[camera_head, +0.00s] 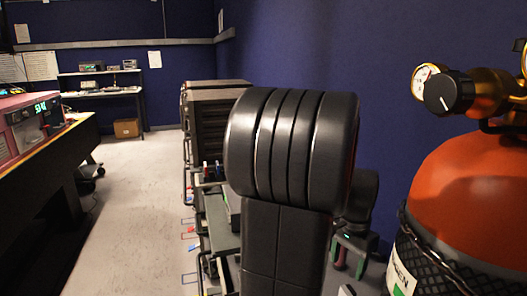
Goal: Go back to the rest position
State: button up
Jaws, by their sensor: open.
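My own black arm stands in the middle of the view, with a large ribbed joint on top that blocks much of the scene behind it. Behind its right side, a dark wrist part points down to what looks like my gripper (351,262), small and partly hidden. Its two fingers appear apart, hanging down, with a small green light above them. I see nothing clearly held between them.
A red gas cylinder (470,190) with a brass gauge and valve stands close on the right. Black cases (208,125) and carts stand behind my arm. A dark bench (50,165) is at left. The pale floor (135,190) between is clear, towards a far desk (103,92).

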notch_tip(320, 180, up, 10)
jog(key=p, duration=0.8)
jog(key=shift+d+f+p, duration=0.15)
jog(key=shift+f+p, duration=0.1)
jog(key=shift+p, duration=0.05)
